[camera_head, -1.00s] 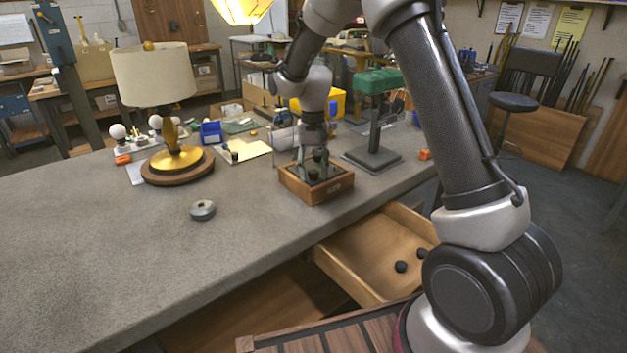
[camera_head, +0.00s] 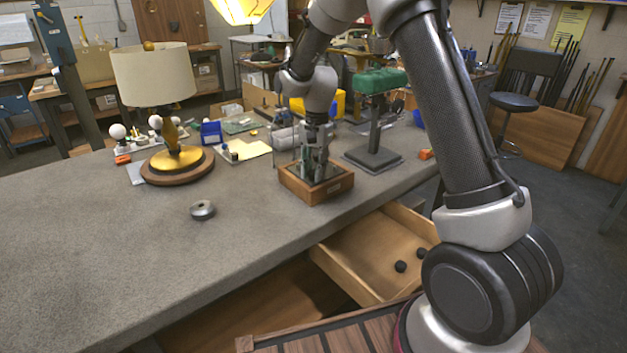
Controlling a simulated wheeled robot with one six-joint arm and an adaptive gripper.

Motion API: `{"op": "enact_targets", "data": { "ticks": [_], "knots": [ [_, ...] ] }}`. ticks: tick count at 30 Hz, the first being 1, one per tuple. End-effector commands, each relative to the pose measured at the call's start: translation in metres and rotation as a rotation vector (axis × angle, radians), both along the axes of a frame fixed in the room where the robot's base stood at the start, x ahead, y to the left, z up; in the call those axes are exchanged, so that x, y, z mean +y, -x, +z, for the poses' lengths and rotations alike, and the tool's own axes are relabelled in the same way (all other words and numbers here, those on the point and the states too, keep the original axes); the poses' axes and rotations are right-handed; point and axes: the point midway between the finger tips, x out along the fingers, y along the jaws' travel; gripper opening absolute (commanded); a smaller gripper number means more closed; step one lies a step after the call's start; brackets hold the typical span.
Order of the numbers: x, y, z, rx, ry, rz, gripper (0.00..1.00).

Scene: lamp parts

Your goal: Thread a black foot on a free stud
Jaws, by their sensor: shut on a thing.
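A small wooden box-like base (camera_head: 328,190) with a dark top stands near the bench's front edge. My gripper (camera_head: 317,172) points down over this base, with its fingers at the top. It is shut on what seems to be a black foot, which the fingers hide almost wholly. The studs are too small or too covered to make out. Two black feet, one nearer (camera_head: 400,266) and one farther right (camera_head: 421,253), lie loose in the open wooden drawer (camera_head: 358,272) below the bench edge.
A lamp with a cream shade (camera_head: 153,75) stands at the left of the grey bench (camera_head: 110,235). A small grey round part (camera_head: 202,210) lies alone in front of it. A stand with a green top (camera_head: 375,150) is close behind the base, to the right. The front left bench is clear.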

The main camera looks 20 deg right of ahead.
Motion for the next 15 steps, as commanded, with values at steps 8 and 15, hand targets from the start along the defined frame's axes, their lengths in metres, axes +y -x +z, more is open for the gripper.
{"op": "enact_targets", "data": {
  "ticks": [8,15],
  "knots": [
    [0.0004,0.0005,-0.0004,0.001,0.000,-0.031,0.00],
    [-0.0001,0.0009,-0.0003,0.000,-0.001,-0.295,0.00]
  ]
}}
